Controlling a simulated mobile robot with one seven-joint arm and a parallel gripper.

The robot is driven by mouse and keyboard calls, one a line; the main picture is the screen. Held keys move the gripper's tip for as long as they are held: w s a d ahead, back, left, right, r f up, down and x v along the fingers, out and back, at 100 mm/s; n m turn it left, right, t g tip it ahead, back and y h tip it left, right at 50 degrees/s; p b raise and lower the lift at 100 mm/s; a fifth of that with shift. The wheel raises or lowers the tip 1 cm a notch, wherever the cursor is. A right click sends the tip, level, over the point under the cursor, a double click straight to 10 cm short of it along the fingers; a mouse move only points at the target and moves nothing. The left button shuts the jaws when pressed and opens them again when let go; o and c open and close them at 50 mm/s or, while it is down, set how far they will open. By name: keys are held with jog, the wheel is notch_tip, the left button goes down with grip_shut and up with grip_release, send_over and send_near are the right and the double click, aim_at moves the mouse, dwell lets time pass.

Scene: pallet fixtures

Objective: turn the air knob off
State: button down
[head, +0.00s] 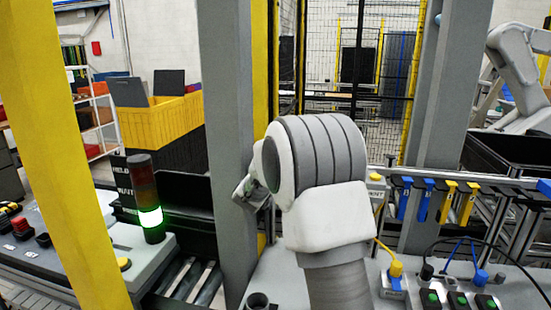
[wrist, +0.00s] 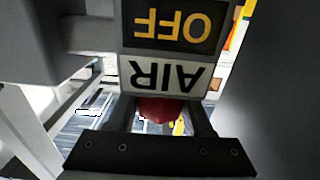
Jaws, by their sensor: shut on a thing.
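In the wrist view, a red knob (wrist: 158,109) sits between the two dark fingers of my gripper (wrist: 163,104), which is shut on it. A label plate (wrist: 170,45) just beyond the knob reads "AIR" and "OFF", upside down in this view. The plate hides part of the knob's surroundings, so which way the knob is turned cannot be told.
A grey post (head: 228,130) stands just left of my arm. A signal tower (head: 147,200) glows green-white at the left. A rail with blue and yellow tags (head: 445,195) and a panel with plugged cables (head: 480,282) lie at the right. A yellow crate (head: 160,122) stands behind.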

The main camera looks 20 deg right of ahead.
jog(key=c, duration=0.6)
grip_release()
jog(key=b+v, duration=0.2)
jog(key=v, duration=1.5)
jog(key=shift+s, duration=0.2)
jog(key=shift+a+r, duration=0.1)
